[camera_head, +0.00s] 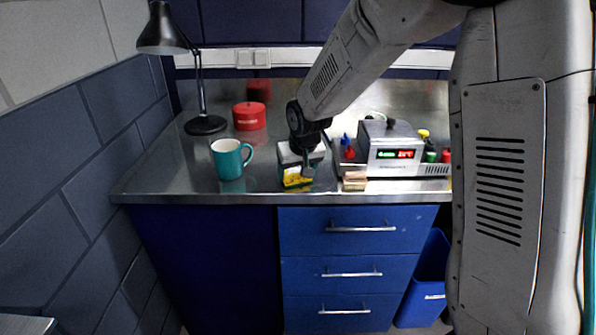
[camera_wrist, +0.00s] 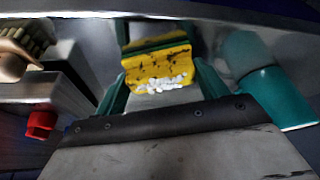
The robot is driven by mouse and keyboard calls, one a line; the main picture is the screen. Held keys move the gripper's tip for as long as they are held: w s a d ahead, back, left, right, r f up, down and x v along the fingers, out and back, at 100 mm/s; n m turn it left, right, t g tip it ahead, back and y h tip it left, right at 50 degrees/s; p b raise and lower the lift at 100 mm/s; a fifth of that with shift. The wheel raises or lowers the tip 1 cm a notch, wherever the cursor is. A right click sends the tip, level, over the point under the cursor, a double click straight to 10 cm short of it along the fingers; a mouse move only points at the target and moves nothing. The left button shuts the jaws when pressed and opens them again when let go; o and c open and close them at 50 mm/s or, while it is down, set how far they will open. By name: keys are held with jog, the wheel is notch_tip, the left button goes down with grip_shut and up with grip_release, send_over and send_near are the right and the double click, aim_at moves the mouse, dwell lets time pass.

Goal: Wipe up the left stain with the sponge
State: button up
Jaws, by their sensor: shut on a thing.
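My gripper (camera_head: 299,175) is low over the front middle of the steel bench. It is shut on the yellow sponge (camera_wrist: 158,72), which sits between its two teal fingers (camera_wrist: 160,85). The sponge has dark marks and a patch of white bits on the side facing the wrist camera. In the head view the sponge (camera_head: 297,181) shows yellow below the fingers, close to the bench top (camera_head: 262,186). I cannot tell whether it touches the steel. No stain can be made out clearly in either view; the gripper and sponge hide part of the bench.
A teal mug (camera_head: 230,160) stands just left of the gripper. A red tin (camera_head: 249,116) and a black lamp (camera_head: 205,124) are behind. A grey device (camera_head: 392,147) with lit displays stands right.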

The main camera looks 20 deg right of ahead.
jog(key=shift+r, duration=2.5)
